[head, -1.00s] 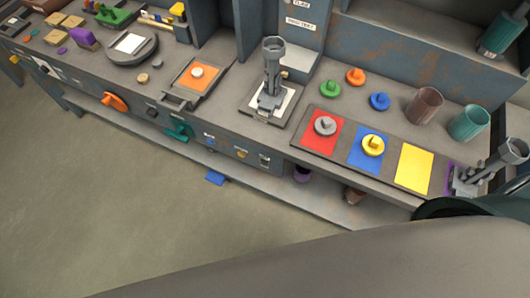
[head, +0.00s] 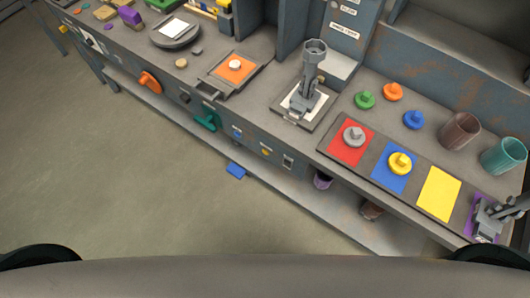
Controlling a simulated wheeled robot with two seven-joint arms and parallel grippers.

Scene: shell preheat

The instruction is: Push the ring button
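No ring-shaped button can be told for certain. The counter's front panel carries small controls: a small blue one (head: 237,132), a small yellow one (head: 265,152) and a pale switch-like one (head: 288,161). Further left on the front are an orange handle (head: 150,82), a dark knob (head: 184,97) and a teal handle (head: 206,119). A white round button-like piece (head: 235,66) sits on an orange square plate on the counter top. Their small labels are too small to read.
A grey cup-topped stand (head: 311,78) stands mid-counter. Brown (head: 459,131) and teal (head: 503,156) cups stand at right. The floor (head: 120,180) before the counter is mostly clear.

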